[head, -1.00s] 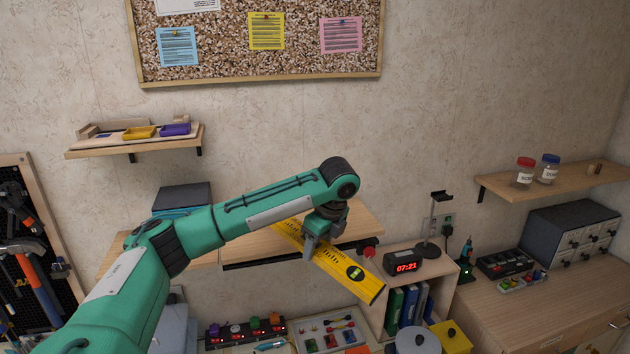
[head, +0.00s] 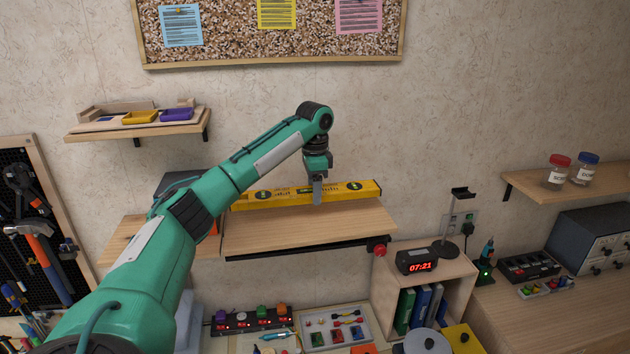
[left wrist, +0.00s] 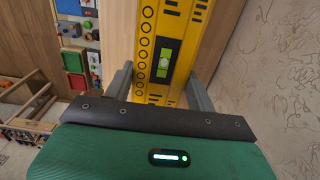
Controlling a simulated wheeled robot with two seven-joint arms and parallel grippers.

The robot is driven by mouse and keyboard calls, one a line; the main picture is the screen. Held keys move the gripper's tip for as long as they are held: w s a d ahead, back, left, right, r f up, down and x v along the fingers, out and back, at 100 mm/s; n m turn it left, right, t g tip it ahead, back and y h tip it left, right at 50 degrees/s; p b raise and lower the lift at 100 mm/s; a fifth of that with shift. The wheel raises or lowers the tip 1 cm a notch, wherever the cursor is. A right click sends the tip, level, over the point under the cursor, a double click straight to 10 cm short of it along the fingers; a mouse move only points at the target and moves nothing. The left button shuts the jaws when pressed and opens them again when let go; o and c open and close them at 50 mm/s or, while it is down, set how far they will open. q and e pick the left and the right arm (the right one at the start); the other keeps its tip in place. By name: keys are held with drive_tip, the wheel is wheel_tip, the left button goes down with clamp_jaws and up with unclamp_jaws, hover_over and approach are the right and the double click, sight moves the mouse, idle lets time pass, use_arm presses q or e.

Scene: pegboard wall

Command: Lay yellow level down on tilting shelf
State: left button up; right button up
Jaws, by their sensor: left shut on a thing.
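The yellow level (head: 350,191) is long and lies lengthwise along the back of the tilting shelf (head: 300,226), near the wall. In the head view I cannot tell whether it touches the shelf board. My left gripper (head: 317,190) points down and is shut on the level near its middle. In the left wrist view the level (left wrist: 180,30) runs between the two fingers (left wrist: 160,90), with its green vial showing. The shelf is a pale wood board with a dark bar under its front edge and a red knob (head: 379,249) at its right end. My right gripper is not in view.
A clock showing 07:21 (head: 416,261) stands on a small cabinet right of the shelf. A wall shelf with trays (head: 140,128) hangs at upper left. Below are a switch panel (head: 250,319) and a parts board (head: 333,328). The front of the tilting shelf is clear.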

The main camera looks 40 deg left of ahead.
sight(315, 217)
use_arm(q)
drive_tip(key=shift+w+f, duration=0.2)
drive_tip(key=shift+f, duration=1.25)
drive_tip(key=shift+s+f, duration=0.2)
drive_tip(key=shift+f, duration=0.35)
drive_tip(key=shift+w+f, duration=0.1)
drive_tip(key=shift+f, duration=0.45)
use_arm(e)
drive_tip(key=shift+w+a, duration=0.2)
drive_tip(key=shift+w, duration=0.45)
use_arm(q)
drive_tip(key=shift+f, duration=0.4)
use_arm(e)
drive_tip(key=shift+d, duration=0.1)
use_arm(q)
drive_tip(key=o, duration=1.3)
drive_tip(key=shift+c, duration=0.2)
